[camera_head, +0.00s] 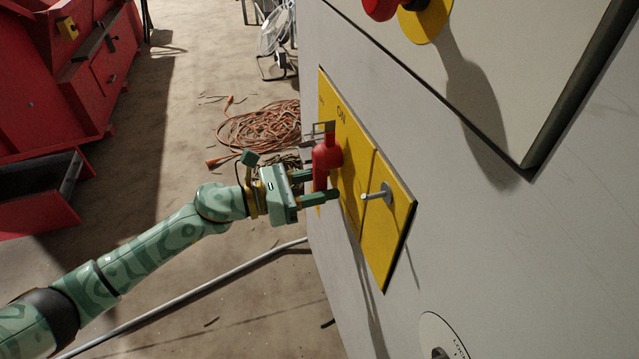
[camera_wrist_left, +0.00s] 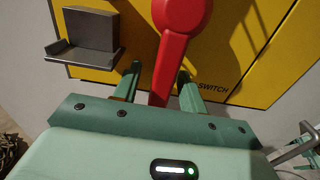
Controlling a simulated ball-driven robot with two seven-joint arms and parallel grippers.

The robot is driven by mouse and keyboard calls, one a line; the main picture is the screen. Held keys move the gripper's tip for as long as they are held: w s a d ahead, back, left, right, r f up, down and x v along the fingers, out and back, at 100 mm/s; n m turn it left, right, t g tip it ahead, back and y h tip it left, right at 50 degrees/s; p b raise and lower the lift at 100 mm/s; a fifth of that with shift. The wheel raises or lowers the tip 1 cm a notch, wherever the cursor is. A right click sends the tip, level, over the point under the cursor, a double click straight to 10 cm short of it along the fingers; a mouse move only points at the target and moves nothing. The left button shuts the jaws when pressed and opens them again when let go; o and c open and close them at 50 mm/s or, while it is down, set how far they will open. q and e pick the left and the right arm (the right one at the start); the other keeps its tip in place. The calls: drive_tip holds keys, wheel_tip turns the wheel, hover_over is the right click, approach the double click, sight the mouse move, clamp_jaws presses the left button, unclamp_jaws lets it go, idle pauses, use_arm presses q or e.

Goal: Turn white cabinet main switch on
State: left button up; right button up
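The white cabinet (camera_head: 460,215) fills the right of the head view. On its face is a yellow switch panel (camera_head: 360,160) with an "ON" label near its top. The red main switch handle (camera_head: 326,158) sits on this panel; it also shows in the left wrist view (camera_wrist_left: 172,55), running from its round hub down toward my gripper. My left gripper (camera_head: 323,186) is at the handle, with one finger on each side of its lower part. In the left wrist view the fingers (camera_wrist_left: 160,84) are open, with small gaps beside the handle.
A grey metal bracket (camera_wrist_left: 92,38) sticks out beside the handle. A grey peg (camera_head: 377,194) juts from the panel's right part. A red emergency button (camera_head: 382,8) is above. Orange cable (camera_head: 262,130) lies coiled on the floor, and red containers (camera_head: 70,90) stand at left.

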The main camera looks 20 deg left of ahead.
use_arm(q)
drive_tip(key=shift+s+a, duration=0.1)
drive_tip(key=shift+s, duration=0.05)
drive_tip(key=p+v, duration=0.3)
drive_tip(key=v, duration=1.3)
use_arm(e)
drive_tip(key=s+f+m+g+y, duration=0.1)
drive_tip(key=s+f, duration=0.6)
drive_tip(key=s, duration=0.2)
drive_tip(key=shift+a+f, duration=0.4)
drive_tip(key=shift+a, duration=0.05)
